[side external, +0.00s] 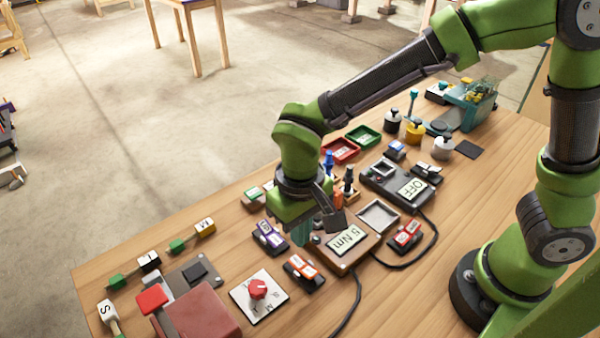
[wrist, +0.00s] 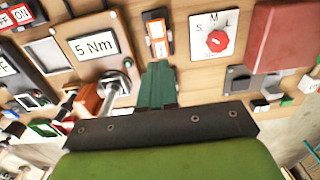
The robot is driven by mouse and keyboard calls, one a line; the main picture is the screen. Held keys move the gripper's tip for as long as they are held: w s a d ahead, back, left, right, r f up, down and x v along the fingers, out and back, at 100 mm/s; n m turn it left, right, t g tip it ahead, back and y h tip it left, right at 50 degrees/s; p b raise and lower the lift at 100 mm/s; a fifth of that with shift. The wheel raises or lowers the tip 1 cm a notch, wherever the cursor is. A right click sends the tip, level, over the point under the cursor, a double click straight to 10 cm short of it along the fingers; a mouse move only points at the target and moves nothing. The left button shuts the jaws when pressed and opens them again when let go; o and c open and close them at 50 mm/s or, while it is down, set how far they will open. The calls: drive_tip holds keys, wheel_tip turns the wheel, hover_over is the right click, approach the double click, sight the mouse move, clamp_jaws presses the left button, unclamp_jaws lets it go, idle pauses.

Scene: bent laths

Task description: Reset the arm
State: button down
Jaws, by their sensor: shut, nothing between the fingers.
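My gripper (wrist: 158,82) shows in the wrist view as dark green fingers pressed together, with nothing between them. In the side view my gripper (side external: 302,234) points down over the wooden table (side external: 440,250), just left of the box with the "5 Nm" label (side external: 347,238). An orange-and-white switch block (side external: 303,271) lies just in front of the fingers in the side view. In the wrist view it shows beyond the fingertips (wrist: 157,35). Whether the fingertips touch anything is not clear.
A dial plate with a red knob (side external: 258,288) and a dark red box (side external: 205,314) lie nearby. A box labelled "OFF" (side external: 400,188), red and green trays (side external: 363,136) and a teal bin (side external: 470,108) stand further back. Black cables cross the table. Its right front is clear.

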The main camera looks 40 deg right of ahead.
drive_tip(key=s+d+r+m+t+y, duration=0.1)
drive_tip(key=s+d+r+m+t, duration=0.1)
drive_tip(key=d+r, duration=0.5)
drive_tip(key=s+d+r+m+t+y, duration=0.1)
drive_tip(key=d+r+t, duration=0.4)
drive_tip(key=d, duration=0.7)
wheel_tip(320, 180, up, 3)
drive_tip(key=shift+s+d+f+m, duration=0.15)
drive_tip(key=shift+s+d+m, duration=0.3)
drive_tip(key=shift+s, duration=0.8)
drive_tip(key=shift+a, duration=0.1)
